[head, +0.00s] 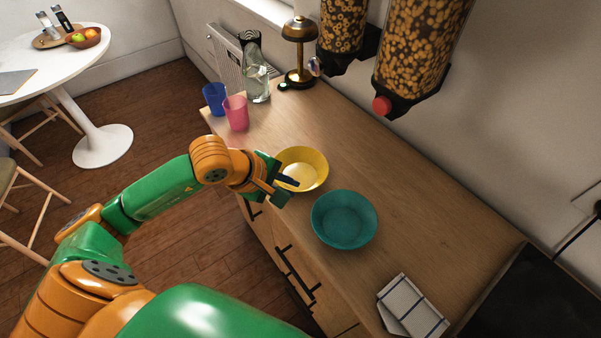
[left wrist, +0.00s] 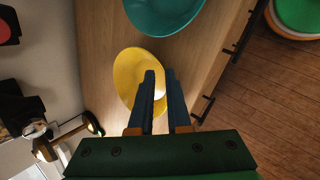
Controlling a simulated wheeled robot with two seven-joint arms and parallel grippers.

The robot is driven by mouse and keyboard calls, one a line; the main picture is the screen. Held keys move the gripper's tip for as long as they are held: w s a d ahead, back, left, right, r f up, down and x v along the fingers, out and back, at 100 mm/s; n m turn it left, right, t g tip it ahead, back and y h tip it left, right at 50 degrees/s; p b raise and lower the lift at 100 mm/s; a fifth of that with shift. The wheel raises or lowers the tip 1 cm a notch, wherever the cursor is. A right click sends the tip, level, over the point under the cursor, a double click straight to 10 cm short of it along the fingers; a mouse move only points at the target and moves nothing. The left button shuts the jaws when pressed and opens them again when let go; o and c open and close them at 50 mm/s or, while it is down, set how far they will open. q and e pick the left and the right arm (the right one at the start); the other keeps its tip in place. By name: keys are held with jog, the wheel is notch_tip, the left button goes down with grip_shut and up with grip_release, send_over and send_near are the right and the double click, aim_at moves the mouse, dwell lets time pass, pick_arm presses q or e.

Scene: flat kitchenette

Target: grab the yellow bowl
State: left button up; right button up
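The yellow bowl (head: 306,163) stands upright on the wooden counter, between the cups and a teal bowl. My left gripper (head: 284,189) is at its near-left rim, one finger over the bowl's inside and the other outside it. In the left wrist view the yellow bowl (left wrist: 128,72) lies beyond the fingers, partly hidden by them. There the left gripper (left wrist: 162,72) shows a gap between its fingers, with the bowl's edge in the gap. Whether a finger touches the rim cannot be told. My right gripper is not in view.
The teal bowl (head: 344,219) stands close by on the right. A pink cup (head: 236,113), a blue cup (head: 215,98), a glass bottle (head: 256,82) and a lamp (head: 299,50) stand at the far end. A folded cloth (head: 412,308) lies near. Dispensers (head: 420,45) hang above.

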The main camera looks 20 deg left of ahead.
aim_at(284, 185)
pick_arm(q)
jog(key=a, duration=0.1)
jog(key=a+y, duration=0.1)
jog(key=a, duration=0.1)
jog(key=a+y, duration=0.1)
jog(key=shift+w+a+f, duration=0.2)
jog(key=shift+w+f, duration=0.15)
jog(key=shift+f, duration=0.05)
jog(key=x, duration=0.2)
jog(key=p+x, duration=0.1)
jog(key=x, duration=0.1)
jog(key=d+p+x, duration=0.1)
jog(key=x, duration=0.1)
jog(key=shift+s, duration=0.15)
jog(key=shift+f, duration=0.2)
jog(key=shift+a, duration=0.15)
grip_shut()
